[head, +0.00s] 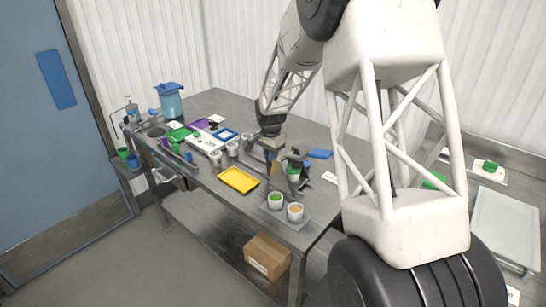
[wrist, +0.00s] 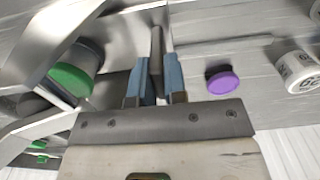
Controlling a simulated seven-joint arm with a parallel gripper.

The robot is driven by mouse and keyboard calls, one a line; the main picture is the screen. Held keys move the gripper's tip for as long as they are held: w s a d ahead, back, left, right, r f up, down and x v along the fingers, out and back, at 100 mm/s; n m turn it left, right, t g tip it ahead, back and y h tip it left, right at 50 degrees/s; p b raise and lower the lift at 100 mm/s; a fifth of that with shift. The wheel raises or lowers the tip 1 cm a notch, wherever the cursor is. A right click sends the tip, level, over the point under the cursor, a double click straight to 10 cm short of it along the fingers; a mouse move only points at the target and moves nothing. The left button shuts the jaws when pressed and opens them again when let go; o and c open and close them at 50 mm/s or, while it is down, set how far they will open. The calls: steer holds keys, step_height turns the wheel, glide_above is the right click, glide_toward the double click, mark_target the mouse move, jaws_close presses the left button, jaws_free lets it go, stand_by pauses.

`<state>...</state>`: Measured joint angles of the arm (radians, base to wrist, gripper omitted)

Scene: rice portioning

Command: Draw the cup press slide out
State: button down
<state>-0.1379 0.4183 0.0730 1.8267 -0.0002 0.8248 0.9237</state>
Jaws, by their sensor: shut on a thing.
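The cup press (head: 277,171) is a grey metal fixture on the right half of the steel table. A cup with a green top (head: 293,174) stands in it; the green top also shows at the left in the wrist view (wrist: 70,79). My gripper (wrist: 155,72) comes down at the press from behind. Its blue-grey fingers are shut on a dark upright bar, the slide handle (wrist: 157,48). The slide's own plate is mostly hidden, so I cannot tell how far out it stands.
A yellow tray (head: 238,180) lies left of the press. Two filled cups (head: 276,201) (head: 295,212) stand near the front corner. A purple disc (wrist: 222,82) and a printed white cup (wrist: 298,71) lie right of my fingers in the wrist view.

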steer(key=w+a, duration=0.9)
steer(key=shift+w+a+r, duration=0.1)
steer(key=shift+w+a, duration=0.1)
steer(key=c, duration=1.2)
jaws_free()
steer(key=shift+o, duration=0.2)
steer(key=shift+r, duration=0.1)
step_height(320, 180, up, 8)
steer(key=shift+f, duration=0.2)
